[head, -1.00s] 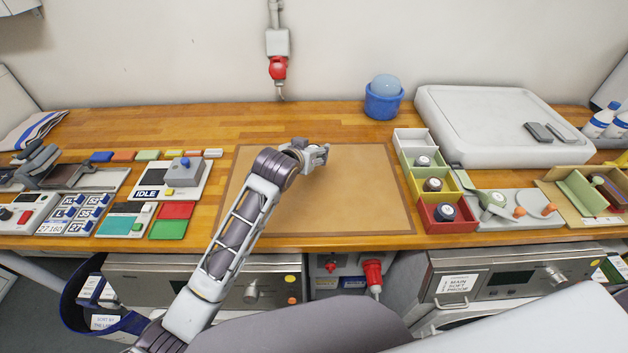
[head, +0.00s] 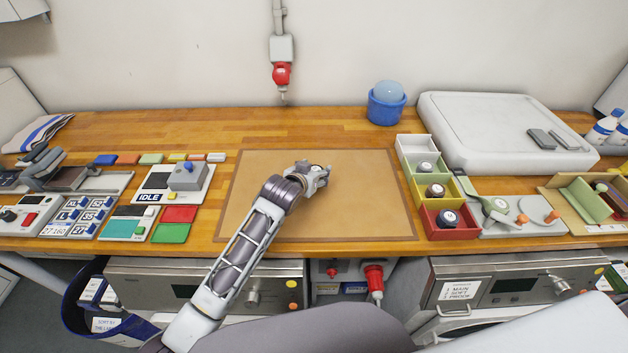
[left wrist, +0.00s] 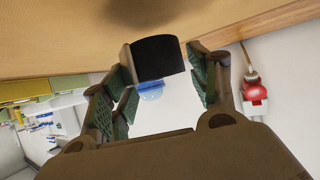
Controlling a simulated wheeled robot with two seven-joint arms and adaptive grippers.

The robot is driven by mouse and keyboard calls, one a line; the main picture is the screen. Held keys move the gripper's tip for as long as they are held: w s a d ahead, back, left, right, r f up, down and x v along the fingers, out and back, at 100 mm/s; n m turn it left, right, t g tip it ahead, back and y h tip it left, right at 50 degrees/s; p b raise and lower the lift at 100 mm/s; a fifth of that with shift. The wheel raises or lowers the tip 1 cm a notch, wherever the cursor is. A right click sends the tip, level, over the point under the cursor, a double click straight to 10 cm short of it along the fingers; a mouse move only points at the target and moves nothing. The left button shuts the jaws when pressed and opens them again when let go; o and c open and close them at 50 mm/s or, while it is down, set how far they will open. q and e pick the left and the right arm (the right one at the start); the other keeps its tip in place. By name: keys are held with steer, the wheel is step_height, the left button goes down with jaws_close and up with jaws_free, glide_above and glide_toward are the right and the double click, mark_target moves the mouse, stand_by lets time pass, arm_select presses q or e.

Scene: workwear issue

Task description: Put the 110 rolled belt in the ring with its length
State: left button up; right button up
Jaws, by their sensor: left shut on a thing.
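My left gripper (head: 322,172) is over the tan mat (head: 350,215) in the middle of the bench. In the left wrist view it is shut on a dark rolled belt (left wrist: 158,58), which sits between the fingertips with its black outer face showing. No length mark on this belt can be read. Other dark rolls with pale tops sit in the green compartment (head: 407,158), the yellow compartment (head: 453,186) and the red compartment (head: 430,231) to the right of the mat. I cannot make out a ring with a readable length. My right gripper is out of view.
A white compartment (head: 412,143) stands empty behind the coloured ones. A blue bucket (head: 386,108) and a large white case (head: 490,125) stand at the back. The mat is otherwise clear.

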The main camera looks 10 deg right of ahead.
arm_select(q)
steer(key=shift+f, duration=1.85)
steer(key=shift+f, duration=0.1)
steer(key=o, duration=1.1)
steer(key=shift+s, duration=0.1)
steer(key=shift+v, duration=6)
